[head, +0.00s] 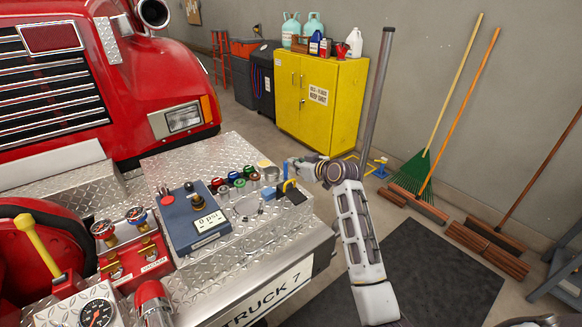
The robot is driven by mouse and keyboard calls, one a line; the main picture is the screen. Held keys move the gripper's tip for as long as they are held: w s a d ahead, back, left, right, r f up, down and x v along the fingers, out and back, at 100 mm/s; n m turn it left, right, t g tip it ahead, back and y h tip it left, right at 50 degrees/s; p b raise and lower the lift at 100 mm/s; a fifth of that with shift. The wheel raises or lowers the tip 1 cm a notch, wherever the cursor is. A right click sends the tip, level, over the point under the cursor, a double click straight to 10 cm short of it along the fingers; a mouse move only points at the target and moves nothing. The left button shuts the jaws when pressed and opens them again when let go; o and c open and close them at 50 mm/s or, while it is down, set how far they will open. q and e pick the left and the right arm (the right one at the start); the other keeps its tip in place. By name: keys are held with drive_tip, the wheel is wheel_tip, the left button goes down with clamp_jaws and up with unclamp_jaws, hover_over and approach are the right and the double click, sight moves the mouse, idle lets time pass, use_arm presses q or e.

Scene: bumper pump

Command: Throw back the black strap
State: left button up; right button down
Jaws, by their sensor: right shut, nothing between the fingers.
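A black curved band (52,215) runs over the red rounded part at the left of the bumper. A small dark piece (296,195) with a yellow part lies near the bumper's right end. I cannot tell for sure which of these is the black strap. My right gripper (289,165) is shut and empty. It points left, just above and behind the small dark piece in the picture, and looks apart from it. Its fingers are small and partly hidden by the wrist. My left gripper is not in view.
A yellow cabinet (345,100) and brooms (457,115) stand by the wall. The floor right of the bumper is open, with a dark mat (440,265).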

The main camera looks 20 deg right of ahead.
drive_tip(key=shift+b+v, duration=0.3)
drive_tip(key=shift+v, duration=1.5)
